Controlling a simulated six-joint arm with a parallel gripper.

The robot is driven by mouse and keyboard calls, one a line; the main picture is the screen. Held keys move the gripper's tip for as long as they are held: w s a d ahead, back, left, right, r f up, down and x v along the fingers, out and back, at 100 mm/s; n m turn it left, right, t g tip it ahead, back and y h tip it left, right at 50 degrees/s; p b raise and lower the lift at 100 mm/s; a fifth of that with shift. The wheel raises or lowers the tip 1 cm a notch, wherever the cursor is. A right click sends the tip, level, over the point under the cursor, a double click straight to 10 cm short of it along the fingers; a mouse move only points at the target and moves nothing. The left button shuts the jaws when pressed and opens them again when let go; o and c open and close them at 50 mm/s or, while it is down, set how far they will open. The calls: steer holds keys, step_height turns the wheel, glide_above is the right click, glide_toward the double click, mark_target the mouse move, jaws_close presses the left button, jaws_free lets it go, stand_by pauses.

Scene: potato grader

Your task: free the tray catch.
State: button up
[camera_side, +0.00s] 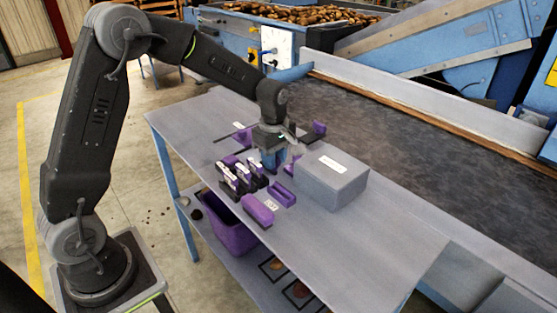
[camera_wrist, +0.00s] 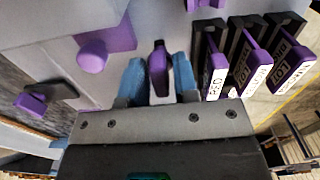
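My gripper (camera_side: 272,160) points down at the table, its two blue fingers apart. In the wrist view the gripper (camera_wrist: 158,82) has an upright purple tab (camera_wrist: 158,70) between its fingers, with a narrow gap seeming to show on each side. I cannot tell for sure whether this tab is the tray catch. A purple round knob (camera_wrist: 92,55) stands left of the fingers, with a purple part (camera_wrist: 120,37) beside it. In the side view the fingers hide most of the tab, and a purple piece (camera_side: 291,166) shows just right of them.
Black holders with labelled purple pieces (camera_side: 240,178) stand close to the gripper. A grey box (camera_side: 330,180), a small purple tray (camera_side: 282,193) and a purple block (camera_side: 258,208) are nearby. A purple bin (camera_side: 232,238) sits below the table edge. The table's right front (camera_side: 370,260) is clear.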

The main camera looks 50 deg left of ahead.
steer(key=shift+r, duration=2.3)
steer(key=shift+s+r, duration=0.1)
steer(key=shift+r, duration=0.05)
steer(key=s+d+r+m+t, duration=0.3)
steer(key=s+d+r+m, duration=0.1)
steer(key=s+r+m, duration=0.7)
steer(key=s+d+f+m+t, duration=0.1)
steer(key=s+d+m+t, duration=0.1)
steer(key=s+m, duration=0.5)
steer(key=s, duration=0.5)
steer(key=shift+s+f+t, duration=0.15)
steer(key=shift+s+t, duration=0.15)
steer(key=shift+s, duration=0.1)
